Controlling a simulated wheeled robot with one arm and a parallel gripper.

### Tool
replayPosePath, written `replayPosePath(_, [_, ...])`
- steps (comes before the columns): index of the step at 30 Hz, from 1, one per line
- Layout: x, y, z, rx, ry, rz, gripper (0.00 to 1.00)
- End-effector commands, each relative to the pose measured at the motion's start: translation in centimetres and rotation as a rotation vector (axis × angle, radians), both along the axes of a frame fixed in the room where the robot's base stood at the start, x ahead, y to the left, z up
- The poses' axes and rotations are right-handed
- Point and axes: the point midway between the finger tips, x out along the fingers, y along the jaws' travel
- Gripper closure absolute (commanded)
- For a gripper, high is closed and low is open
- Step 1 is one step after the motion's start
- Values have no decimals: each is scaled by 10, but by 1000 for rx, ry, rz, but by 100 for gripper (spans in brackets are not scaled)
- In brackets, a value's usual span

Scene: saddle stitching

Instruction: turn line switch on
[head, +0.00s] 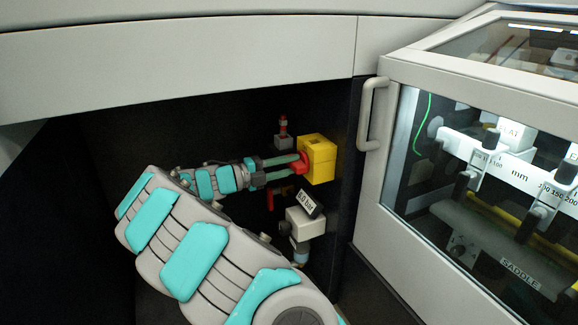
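A yellow box (320,152) with a red rotary handle (303,163) on its left face is mounted in the dark recess, left of the glazed cabinet. It looks like the line switch. My gripper (299,164) reaches in from the left, its two green fingers pointing right. The fingertips are at the red handle, one at its upper part and one lower, with a dark gap between the fingers behind the tips. The tips hide part of the handle. Whether they press on it, and its exact angle, I cannot tell.
A small red-topped fitting (283,134) stands just left of the yellow box. The cabinet's door handle (371,112) juts out on the right. A pale panel (180,60) overhangs the recess.

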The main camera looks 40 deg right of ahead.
Motion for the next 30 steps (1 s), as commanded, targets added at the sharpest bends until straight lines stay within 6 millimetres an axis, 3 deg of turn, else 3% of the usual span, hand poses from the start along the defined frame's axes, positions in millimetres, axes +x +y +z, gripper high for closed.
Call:
replayPosePath(1, [0,0,0,0,0,0,73])
replayPosePath(9, [0,0,0,0,0,0,100])
replayPosePath(22, [0,0,1,-3,-16,-1,100])
replayPosePath(30, [-1,0,3,-31,-130,-1,100])
